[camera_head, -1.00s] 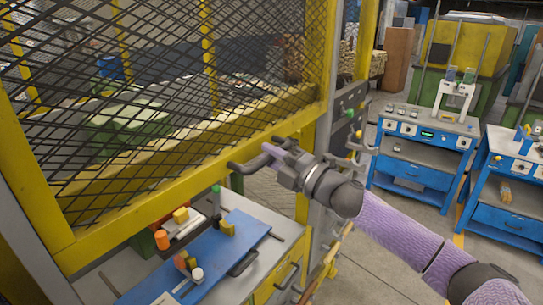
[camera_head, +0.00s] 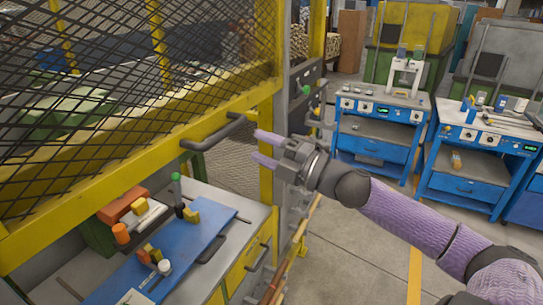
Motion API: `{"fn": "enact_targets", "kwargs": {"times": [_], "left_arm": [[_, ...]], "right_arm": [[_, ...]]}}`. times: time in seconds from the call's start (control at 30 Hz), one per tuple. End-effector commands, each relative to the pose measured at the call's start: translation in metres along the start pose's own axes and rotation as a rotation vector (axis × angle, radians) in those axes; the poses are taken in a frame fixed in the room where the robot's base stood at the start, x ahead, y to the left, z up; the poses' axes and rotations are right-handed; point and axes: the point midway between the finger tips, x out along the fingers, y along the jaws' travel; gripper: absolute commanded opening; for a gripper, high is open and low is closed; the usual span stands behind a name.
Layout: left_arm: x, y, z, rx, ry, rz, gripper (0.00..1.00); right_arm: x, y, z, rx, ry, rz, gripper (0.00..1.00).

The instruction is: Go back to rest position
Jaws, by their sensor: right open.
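My right gripper (camera_head: 255,146) is in the middle of the view, with two pale purple fingers spread apart and pointing left. Nothing shows between the fingers. Its purple arm comes in from the lower right. A dark bar handle (camera_head: 213,134) sits on the yellow lower rail of the mesh guard (camera_head: 130,166), a little left of the fingertips. The gripper appears apart from the handle. My left gripper is not in view.
Below the guard is a workbench with a blue board (camera_head: 160,265), an orange cylinder (camera_head: 121,234) and yellow blocks (camera_head: 192,216). A grey post with a green button (camera_head: 306,89) stands behind the gripper. Blue machine stands (camera_head: 375,150) are at the right, with open floor before them.

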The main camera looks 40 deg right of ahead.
Motion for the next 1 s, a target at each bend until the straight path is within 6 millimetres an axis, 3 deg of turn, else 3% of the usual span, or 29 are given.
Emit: {"fn": "enact_targets", "kwargs": {"times": [0.2,0.67,0.77,0.87,0.9,1.0], "left_arm": [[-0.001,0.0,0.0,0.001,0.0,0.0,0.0],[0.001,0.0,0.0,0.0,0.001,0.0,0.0],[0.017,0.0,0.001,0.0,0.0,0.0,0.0],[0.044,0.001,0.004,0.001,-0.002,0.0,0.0],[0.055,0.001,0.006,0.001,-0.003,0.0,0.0],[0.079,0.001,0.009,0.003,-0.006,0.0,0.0]], "right_arm": [[-0.016,0.001,0.0,-0.001,0.0,-0.001,0.56],[-0.018,-0.004,0.003,0.007,-0.011,-0.003,0.56],[-0.033,-0.046,0.024,0.084,-0.108,-0.034,0.56],[-0.068,-0.135,0.057,0.243,-0.304,-0.107,0.56],[-0.086,-0.176,0.067,0.315,-0.388,-0.143,0.56],[-0.133,-0.274,0.074,0.483,-0.581,-0.24,0.56]]}}
